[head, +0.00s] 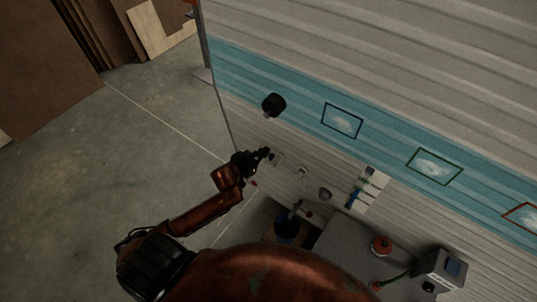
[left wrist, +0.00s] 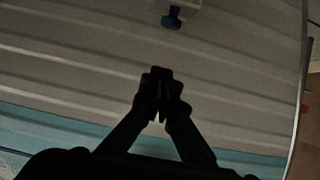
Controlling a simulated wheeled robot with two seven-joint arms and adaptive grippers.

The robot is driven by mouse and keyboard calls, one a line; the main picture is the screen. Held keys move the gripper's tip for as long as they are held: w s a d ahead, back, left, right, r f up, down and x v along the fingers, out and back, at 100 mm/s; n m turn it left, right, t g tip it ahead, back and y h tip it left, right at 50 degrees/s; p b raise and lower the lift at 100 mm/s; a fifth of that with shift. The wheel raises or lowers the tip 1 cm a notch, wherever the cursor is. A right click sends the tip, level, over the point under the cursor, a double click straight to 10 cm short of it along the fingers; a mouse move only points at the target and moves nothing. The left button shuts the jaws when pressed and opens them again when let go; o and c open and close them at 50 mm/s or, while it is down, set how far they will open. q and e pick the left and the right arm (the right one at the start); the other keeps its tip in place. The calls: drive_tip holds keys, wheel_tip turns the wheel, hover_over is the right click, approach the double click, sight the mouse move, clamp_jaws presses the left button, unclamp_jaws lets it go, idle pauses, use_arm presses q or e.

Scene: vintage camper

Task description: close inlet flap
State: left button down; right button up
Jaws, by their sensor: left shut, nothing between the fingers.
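My left gripper (head: 265,154) reaches in from the left, close to the striped camper wall (head: 400,60). Its dark fingers show in the left wrist view (left wrist: 162,90), shut with nothing between them. A small pale fitting (head: 278,159) on the wall just right of the fingertips looks like the inlet, but its flap is too small and dark to make out. In the left wrist view a pale box with a round blue part (left wrist: 172,18) sits at the top edge, beyond and apart from the fingertips. Whether contact exists in the head view is unclear. My right gripper is not in view.
A black wall fixture (head: 273,104) sticks out above my gripper. A grey bench (head: 345,245) holds a red object (head: 381,245) and a grey device (head: 440,268). A blue bucket (head: 287,229) stands beside it.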

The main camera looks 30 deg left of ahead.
use_arm(q)
hover_over(270, 158)
drive_tip(key=shift+w+a+f, duration=0.1)
drive_tip(key=shift+w+f, duration=0.15)
drive_tip(key=shift+f, duration=0.4)
drive_tip(key=shift+w+f, duration=0.2)
drive_tip(key=shift+f, duration=0.4)
drive_tip(key=shift+s+f, duration=0.25)
drive_tip(key=shift+f, duration=0.4)
drive_tip(key=shift+s+f, duration=0.2)
drive_tip(key=shift+f, duration=0.4)
drive_tip(key=shift+s+f, duration=0.1)
drive_tip(key=shift+f, duration=0.5)
